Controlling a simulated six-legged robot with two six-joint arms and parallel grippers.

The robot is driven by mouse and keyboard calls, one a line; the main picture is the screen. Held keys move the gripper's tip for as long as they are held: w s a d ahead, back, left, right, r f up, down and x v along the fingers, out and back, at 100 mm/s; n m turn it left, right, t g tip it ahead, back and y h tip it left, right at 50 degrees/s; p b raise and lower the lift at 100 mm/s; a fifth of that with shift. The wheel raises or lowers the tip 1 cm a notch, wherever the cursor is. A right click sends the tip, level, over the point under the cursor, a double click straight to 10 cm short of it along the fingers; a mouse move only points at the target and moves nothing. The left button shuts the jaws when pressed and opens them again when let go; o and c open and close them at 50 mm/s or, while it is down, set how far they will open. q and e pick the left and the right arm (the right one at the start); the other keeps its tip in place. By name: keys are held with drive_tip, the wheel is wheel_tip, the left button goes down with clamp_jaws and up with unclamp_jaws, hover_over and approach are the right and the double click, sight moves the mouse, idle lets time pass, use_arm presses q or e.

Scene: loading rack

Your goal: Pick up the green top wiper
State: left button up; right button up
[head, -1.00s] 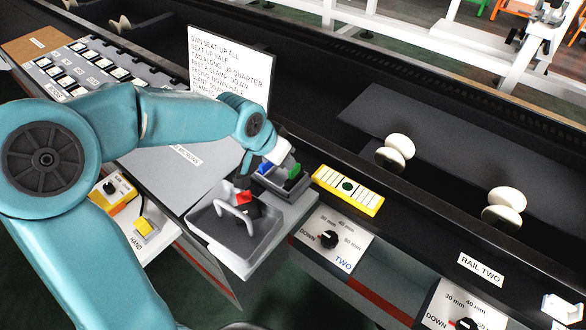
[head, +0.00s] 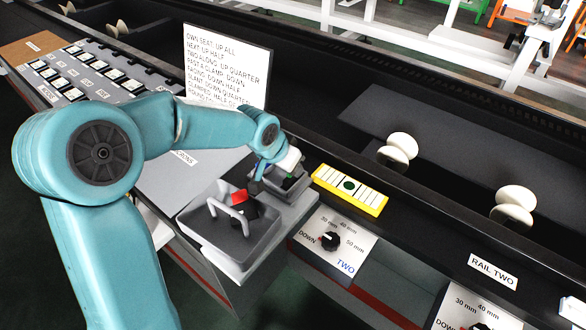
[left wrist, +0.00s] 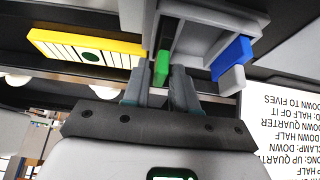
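The green top wiper (left wrist: 161,66) stands in a small grey holder (left wrist: 205,38) in the left wrist view. My left gripper (left wrist: 160,80) is open, with one finger on each side of the wiper's green end; I cannot tell whether either finger touches it. A blue top wiper (left wrist: 232,55) with a grey lower part sits at the other side of the same holder. In the head view my left gripper (head: 268,172) is over the holder and largely hides the green wiper. My right gripper is not in view.
A grey tray (head: 196,222) with a red-topped item (head: 240,197) and a pale handle stands just in front of the holder. A yellow-framed gauge (head: 349,190) lies right of it. A white text board (head: 226,65) stands behind my arm.

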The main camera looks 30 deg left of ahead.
use_arm(q)
drive_tip(key=shift+w+f, duration=0.1)
clamp_jaws()
wheel_tip(320, 180, up, 10)
drive_tip(key=p, duration=0.7)
